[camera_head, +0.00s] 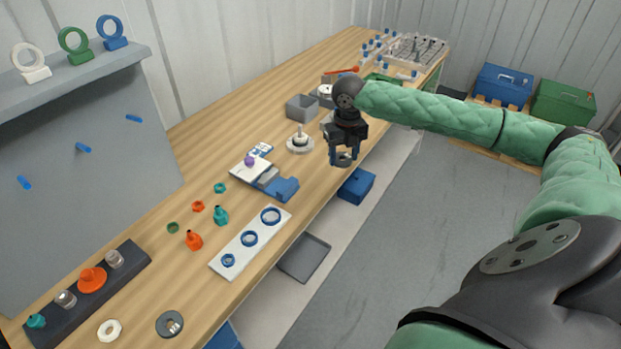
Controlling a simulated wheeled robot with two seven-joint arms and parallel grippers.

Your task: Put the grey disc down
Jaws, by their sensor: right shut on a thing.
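My right gripper (343,153) hangs from my green-sleeved arm near the right edge of the wooden bench (235,110), pointing down. It is shut on a small grey disc (344,161), which shows between and just below the blue-tipped fingers. The disc appears to be above the bench edge; the exact height is hard to tell. Much of the disc is hidden by the fingers. Another grey ring-like disc (169,324) lies at the near end of the bench. My left gripper is not in view.
A round pale base with a post (300,144) and a grey open box (302,107) stand left of the gripper. A blue-and-white device (283,188) and a white plate with blue rings (238,258) lie nearer. Bare wood shows along the bench's left side.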

